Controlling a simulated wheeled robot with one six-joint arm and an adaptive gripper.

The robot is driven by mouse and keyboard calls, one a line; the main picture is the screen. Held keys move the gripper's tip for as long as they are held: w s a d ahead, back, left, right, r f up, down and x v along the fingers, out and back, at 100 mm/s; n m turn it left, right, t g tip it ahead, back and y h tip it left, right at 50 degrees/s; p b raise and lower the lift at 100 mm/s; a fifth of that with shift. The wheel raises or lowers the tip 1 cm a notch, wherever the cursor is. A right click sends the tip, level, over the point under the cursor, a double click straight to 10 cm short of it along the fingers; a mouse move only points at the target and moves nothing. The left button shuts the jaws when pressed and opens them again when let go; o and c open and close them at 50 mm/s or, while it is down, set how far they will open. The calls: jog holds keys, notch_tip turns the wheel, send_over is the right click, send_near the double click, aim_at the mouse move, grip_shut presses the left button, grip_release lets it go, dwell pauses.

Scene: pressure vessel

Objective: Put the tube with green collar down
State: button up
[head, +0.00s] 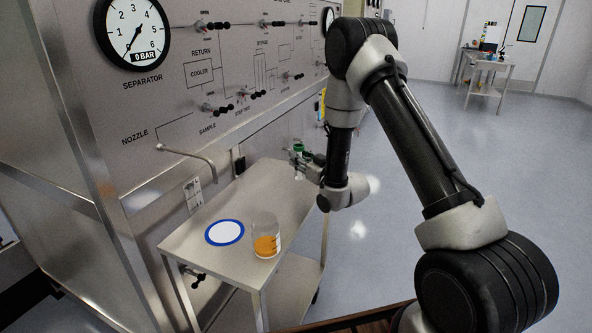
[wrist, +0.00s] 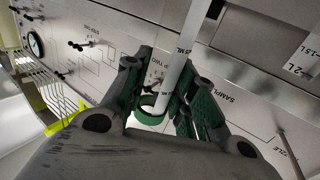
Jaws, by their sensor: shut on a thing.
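The tube with the green collar (head: 298,147) is in my gripper (head: 299,161), beyond the far end of the steel cart (head: 207,222) or above it; I cannot tell which. In the wrist view the pale tube (wrist: 179,60) runs up between the two green-padded fingers of my gripper (wrist: 170,98). Its green collar ring (wrist: 149,119) shows near the palm. The fingers are shut on the tube. In the head view most of the tube is too small or hidden to make out.
On the cart's near half stand a clear beaker with orange liquid (head: 266,244) and a white disc with a blue rim (head: 225,232). A nozzle pipe (head: 190,153) juts from the panel over the cart. The cart top between beaker and gripper looks clear.

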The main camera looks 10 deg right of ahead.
jog(key=shift+f, duration=1.65)
jog(key=shift+f, duration=0.15)
jog(key=o, duration=0.9)
jog(key=shift+o, duration=0.2)
